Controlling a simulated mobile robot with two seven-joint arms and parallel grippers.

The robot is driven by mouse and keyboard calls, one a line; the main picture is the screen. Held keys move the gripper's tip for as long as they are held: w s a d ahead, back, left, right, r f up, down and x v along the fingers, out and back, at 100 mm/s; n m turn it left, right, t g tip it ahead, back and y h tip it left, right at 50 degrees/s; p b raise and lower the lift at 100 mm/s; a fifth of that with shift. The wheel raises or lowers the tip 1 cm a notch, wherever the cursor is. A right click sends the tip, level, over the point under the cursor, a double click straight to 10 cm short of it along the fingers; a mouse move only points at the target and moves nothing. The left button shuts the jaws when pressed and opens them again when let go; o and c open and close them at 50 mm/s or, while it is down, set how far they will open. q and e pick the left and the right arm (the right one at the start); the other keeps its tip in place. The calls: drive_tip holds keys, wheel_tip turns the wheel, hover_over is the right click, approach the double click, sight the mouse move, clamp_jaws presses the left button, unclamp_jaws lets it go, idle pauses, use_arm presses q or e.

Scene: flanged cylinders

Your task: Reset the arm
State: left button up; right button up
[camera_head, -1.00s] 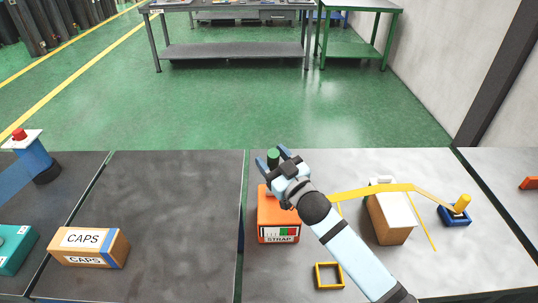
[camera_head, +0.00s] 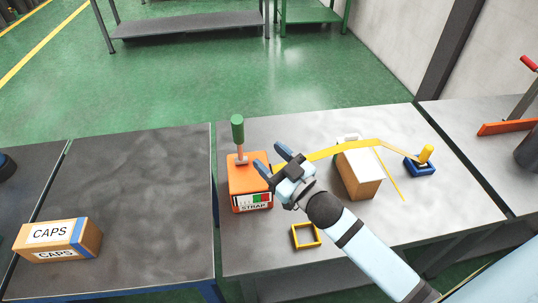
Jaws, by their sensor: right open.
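My right arm reaches in from the lower right. Its gripper (camera_head: 271,162) is open and empty, with two blue fingers pointing up and left. It is just right of an orange box (camera_head: 238,181) labelled STRAP, and overlaps the box's right edge in the picture. A green-topped lever (camera_head: 238,130) stands upright on top of that box, apart from the fingers. My left gripper is out of the picture.
A cardboard box (camera_head: 366,187) has a yellow strap (camera_head: 345,147) running over it to a blue holder (camera_head: 419,166) with a yellow knob. A yellow square frame (camera_head: 306,246) lies in front. A CAPS box (camera_head: 90,242) is on the left table. The dark table (camera_head: 150,190) is mostly clear.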

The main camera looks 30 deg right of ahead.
drive_tip(key=s+a+f+m+g+h+p, duration=0.1)
drive_tip(key=s+f+m+g+h+p, duration=0.1)
drive_tip(key=s+f+g+p, duration=0.6)
drive_tip(key=s+f+h+p, duration=0.1)
drive_tip(key=s+f+p, duration=0.2)
drive_tip(key=s+f, duration=0.3)
drive_tip(key=shift+s+a+f+m, duration=0.3)
drive_tip(key=shift+s+f+m, duration=0.1)
drive_tip(key=shift+s, duration=1.3)
idle(1.6)
